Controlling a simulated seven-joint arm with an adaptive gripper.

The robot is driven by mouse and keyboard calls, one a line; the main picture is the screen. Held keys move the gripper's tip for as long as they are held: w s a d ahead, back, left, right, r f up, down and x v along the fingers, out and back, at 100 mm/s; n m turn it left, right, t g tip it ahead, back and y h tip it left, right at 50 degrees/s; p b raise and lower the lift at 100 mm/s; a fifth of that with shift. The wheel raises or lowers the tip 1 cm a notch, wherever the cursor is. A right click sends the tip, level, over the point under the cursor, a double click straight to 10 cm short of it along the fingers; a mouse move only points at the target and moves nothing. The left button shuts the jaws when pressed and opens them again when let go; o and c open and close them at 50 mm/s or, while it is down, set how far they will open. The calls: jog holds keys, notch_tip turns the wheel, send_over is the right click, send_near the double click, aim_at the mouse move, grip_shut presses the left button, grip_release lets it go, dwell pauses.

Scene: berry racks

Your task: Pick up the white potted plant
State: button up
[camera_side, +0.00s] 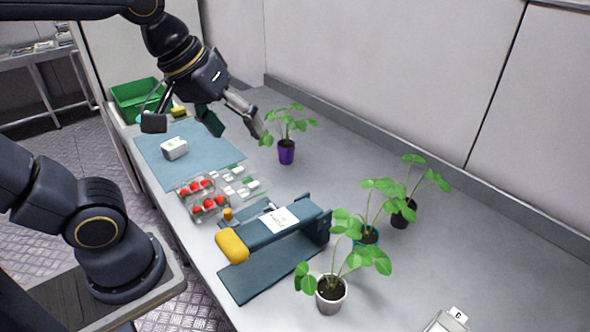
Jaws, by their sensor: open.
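The white potted plant stands upright near the front edge of the picture. Its white pot (331,297) holds dark soil, and green leaves spread above it. My gripper (206,124) is open and empty at the upper left, raised above the bench. It is well apart from the white pot, which is far off toward the lower right. No finger touches any plant.
Plants in a purple pot (286,152), a teal pot (366,236) and a black pot (403,216) stand on the bench. A dark blue device (275,232) with a yellow handle (232,246) stands left of the white pot. Berry boxes (203,198) sit farther left.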

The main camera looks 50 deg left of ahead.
jog(key=w+d+f+n+g, duration=0.1)
jog(key=w+d+f+g, duration=0.2)
jog(key=w+d, duration=0.45)
jog(key=m+g, duration=0.2)
send_over(330, 289)
notch_tip(330, 289, down, 8)
jog(key=shift+y, duration=0.3)
notch_tip(330, 289, down, 11)
jog(key=shift+f, duration=2.85)
jog(key=shift+c, duration=0.3)
jog(key=c, duration=1.1)
